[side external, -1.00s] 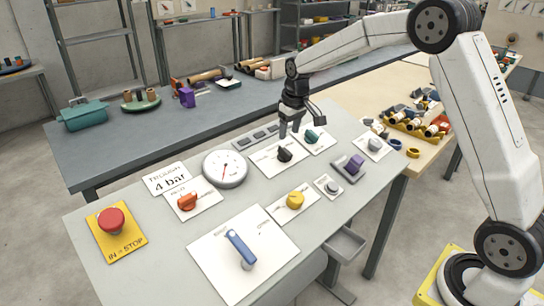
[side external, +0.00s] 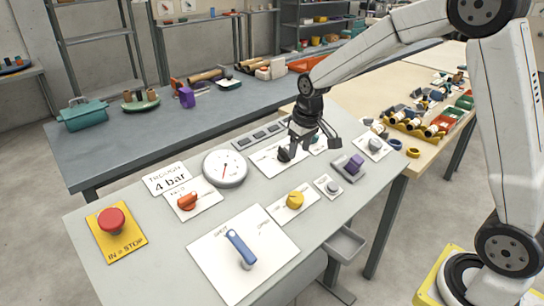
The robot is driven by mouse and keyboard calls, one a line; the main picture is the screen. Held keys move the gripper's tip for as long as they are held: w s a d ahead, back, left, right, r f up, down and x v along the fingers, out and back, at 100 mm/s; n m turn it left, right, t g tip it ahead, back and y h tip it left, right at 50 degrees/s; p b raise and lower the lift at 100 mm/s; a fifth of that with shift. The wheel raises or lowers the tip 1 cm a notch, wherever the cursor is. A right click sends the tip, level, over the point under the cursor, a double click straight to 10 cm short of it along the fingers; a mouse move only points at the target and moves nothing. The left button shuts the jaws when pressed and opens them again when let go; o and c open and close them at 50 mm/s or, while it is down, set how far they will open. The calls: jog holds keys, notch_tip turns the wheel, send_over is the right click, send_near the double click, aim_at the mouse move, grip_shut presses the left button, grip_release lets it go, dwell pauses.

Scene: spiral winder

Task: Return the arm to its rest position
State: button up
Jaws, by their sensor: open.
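My gripper (side external: 313,148) is open above the far right part of the grey control panel (side external: 155,240). Its jaws are spread and I see nothing held between them. A black knob (side external: 285,155) on a white plate sits by the left finger; I cannot tell whether they touch. The white plate of another control (side external: 318,149) is mostly hidden behind the gripper. My arm reaches in from the upper right.
The panel also bears a round gauge (side external: 225,169), a blue lever (side external: 240,247), a red stop button (side external: 111,219), an orange knob (side external: 187,202), a yellow knob (side external: 295,200) and a purple block (side external: 354,164). A wooden table (side external: 425,157) with spools stands at right.

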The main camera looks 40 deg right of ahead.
jog(key=s+a+f, duration=0.2)
jog(key=s, duration=0.7)
jog(key=s+a+f, duration=0.2)
jog(key=s+a, duration=0.1)
jog(key=s, duration=0.6)
jog(key=shift+f+t, duration=0.15)
jog(key=shift+t, duration=0.15)
